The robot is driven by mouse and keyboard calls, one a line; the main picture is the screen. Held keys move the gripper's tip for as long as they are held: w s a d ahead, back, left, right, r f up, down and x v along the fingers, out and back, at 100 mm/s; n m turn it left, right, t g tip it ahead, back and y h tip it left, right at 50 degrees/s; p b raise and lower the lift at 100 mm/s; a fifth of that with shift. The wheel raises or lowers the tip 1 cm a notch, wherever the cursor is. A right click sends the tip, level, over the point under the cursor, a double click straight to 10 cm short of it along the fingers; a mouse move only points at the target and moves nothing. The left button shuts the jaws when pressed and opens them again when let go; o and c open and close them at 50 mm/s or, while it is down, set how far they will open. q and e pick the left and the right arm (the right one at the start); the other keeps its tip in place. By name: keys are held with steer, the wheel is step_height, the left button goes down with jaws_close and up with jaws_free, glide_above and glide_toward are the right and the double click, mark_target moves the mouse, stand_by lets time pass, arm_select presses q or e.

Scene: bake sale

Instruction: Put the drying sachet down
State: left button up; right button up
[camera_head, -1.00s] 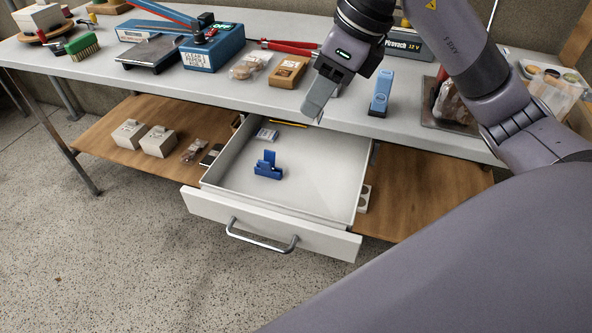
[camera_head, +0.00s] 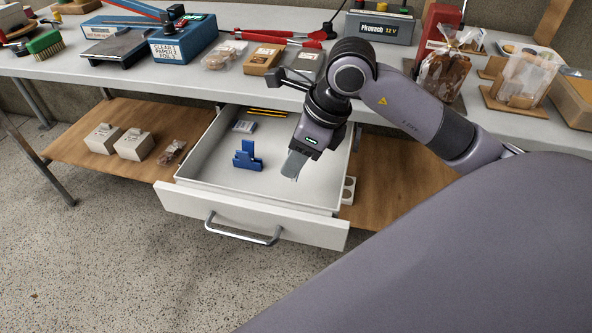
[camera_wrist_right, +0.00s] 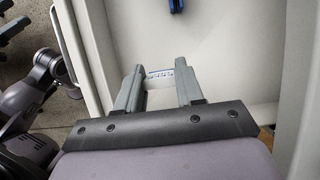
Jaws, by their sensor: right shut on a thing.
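My right gripper (camera_head: 291,166) points down over the right part of the open drawer (camera_head: 250,212). It is shut on the drying sachet (camera_wrist_right: 160,74), a small white packet with blue print, seen between the two fingers in the right wrist view. In the head view the fingers hide most of the sachet. I cannot tell whether it touches the drawer floor. In the right wrist view, parts of my left arm (camera_wrist_right: 40,85) show at the left edge; its gripper's state is unclear.
A blue holder (camera_head: 247,158) stands in the drawer, left of my gripper. A white-and-blue packet (camera_head: 243,127) and yellow pencils (camera_head: 268,112) lie at the drawer's back. The drawer's front right floor is bare. The grey table edge (camera_head: 230,90) overhangs behind.

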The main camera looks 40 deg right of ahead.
step_height(320, 180, down, 3)
steer(key=shift+b, duration=0.3)
steer(key=shift+f, duration=0.25)
arm_select(q)
steer(key=shift+d+r, duration=0.1)
steer(key=shift+d, duration=0.2)
arm_select(e)
steer(key=shift+f, duration=0.15)
steer(key=o, duration=1)
